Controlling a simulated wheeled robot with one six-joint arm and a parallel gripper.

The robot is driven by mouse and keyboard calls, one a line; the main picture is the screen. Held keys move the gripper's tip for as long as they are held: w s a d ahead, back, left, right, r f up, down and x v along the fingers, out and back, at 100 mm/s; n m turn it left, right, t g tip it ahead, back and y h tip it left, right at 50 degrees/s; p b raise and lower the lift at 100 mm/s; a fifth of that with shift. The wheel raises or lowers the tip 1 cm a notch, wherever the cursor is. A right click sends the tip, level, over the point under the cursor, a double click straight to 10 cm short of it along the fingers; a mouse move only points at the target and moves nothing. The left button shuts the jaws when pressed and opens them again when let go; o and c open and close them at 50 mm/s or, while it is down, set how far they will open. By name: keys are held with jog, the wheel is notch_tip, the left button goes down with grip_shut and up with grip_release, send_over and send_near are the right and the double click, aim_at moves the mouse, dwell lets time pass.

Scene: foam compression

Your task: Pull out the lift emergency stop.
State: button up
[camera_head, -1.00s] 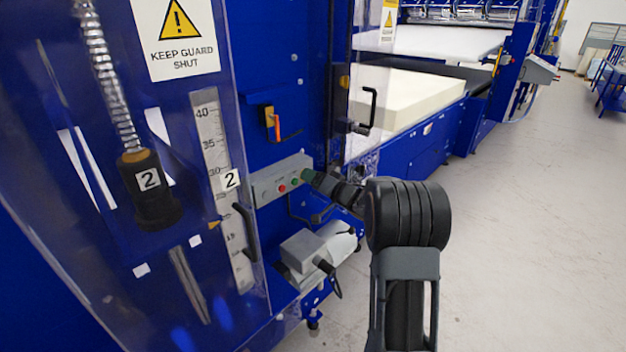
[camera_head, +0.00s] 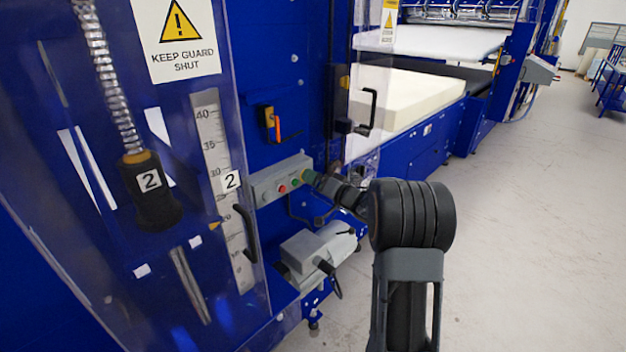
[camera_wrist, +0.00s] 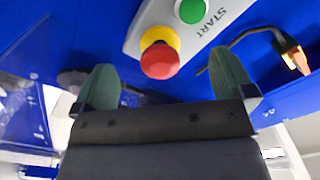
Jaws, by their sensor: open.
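The emergency stop (camera_wrist: 160,58) is a red mushroom button on a yellow collar, at the end of a grey control panel, in the wrist view. My gripper (camera_wrist: 165,80) is open, with one dark green finger on each side of the picture. The red button lies ahead of the fingers, roughly between them, and nothing is held. In the head view my gripper (camera_head: 316,180) is at the right end of the grey control panel (camera_head: 265,187). There it mostly hides the emergency stop, with a bit of yellow showing.
A green START button (camera_wrist: 190,10) sits beside the emergency stop. An orange-tipped switch (camera_head: 269,122) is on the blue frame above. A clear guard (camera_head: 222,120) stands at left.

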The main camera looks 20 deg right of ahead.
jog(key=shift+p+v, duration=0.65)
jog(key=shift+v, duration=2.25)
jog(key=s+a+g+h, duration=0.4)
jog(key=s, duration=0.4)
jog(key=s+a+r+n+g+h, duration=0.1)
jog(key=s+a+g+h, duration=0.3)
jog(key=s, duration=0.5)
jog(key=shift+a+n+g+h+p, duration=0.3)
jog(key=shift+a+g+h, duration=0.1)
jog(key=shift+h, duration=0.3)
jog(key=s+a+n+g, duration=0.1)
jog(key=s, duration=0.2)
jog(key=s+a+f+n+g+y, duration=0.1)
jog(key=s+a, duration=0.1)
jog(key=s, duration=0.1)
jog(key=s+a+f+g+y, duration=0.1)
jog(key=s+a+g, duration=0.1)
jog(key=s, duration=0.1)
jog(key=shift+s+a+n, duration=0.25)
jog(key=shift+s+n, duration=0.1)
jog(key=shift+n, duration=0.05)
jog(key=shift+c, duration=0.3)
